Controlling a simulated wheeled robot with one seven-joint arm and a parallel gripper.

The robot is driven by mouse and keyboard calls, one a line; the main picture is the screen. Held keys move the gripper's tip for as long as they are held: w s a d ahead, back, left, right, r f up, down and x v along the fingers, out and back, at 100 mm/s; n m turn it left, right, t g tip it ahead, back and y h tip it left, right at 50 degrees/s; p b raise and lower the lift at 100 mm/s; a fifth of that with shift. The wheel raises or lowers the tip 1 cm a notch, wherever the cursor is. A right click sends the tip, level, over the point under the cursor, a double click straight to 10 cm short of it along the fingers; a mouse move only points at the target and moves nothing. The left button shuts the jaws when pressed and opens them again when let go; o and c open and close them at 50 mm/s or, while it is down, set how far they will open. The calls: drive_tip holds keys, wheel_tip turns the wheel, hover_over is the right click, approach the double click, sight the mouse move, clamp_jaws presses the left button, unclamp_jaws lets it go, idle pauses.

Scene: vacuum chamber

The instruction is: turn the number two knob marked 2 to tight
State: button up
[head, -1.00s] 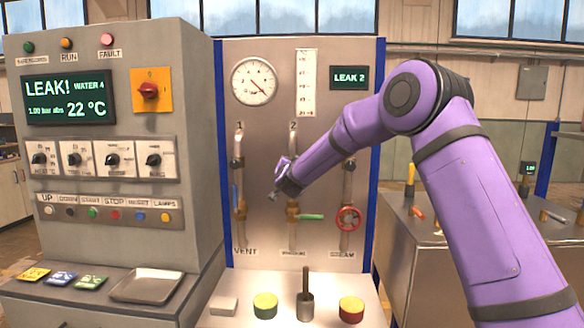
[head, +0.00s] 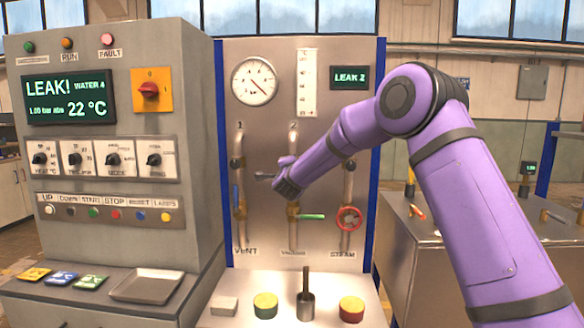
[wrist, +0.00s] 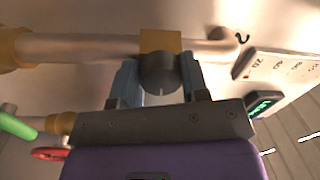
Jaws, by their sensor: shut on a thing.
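The number 2 knob is a dark round knob (wrist: 160,75) with a short pale mark, on a brass block (wrist: 160,40) of the pipe in the wrist view. My gripper (wrist: 160,78) has one blue-grey finger on each side of the knob and is shut on it. In the head view my gripper (head: 268,177) is at the upper part of pipe 2 (head: 294,145), below the 2 label, and hides the knob.
A green lever (head: 312,217) and a red handwheel (head: 348,218) sit lower on the panel. Pipe 1 (head: 239,145) has a blue lever (head: 236,196). A cup with an upright rod (head: 306,300) and two coloured round pieces stand on the shelf below.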

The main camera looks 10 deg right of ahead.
drive_tip(key=shift+m, duration=0.6)
drive_tip(key=o, duration=0.9)
drive_tip(key=shift+s, duration=0.1)
drive_tip(key=v, duration=1)
drive_tip(key=shift+s, duration=0.3)
drive_tip(key=shift+a, duration=0.1)
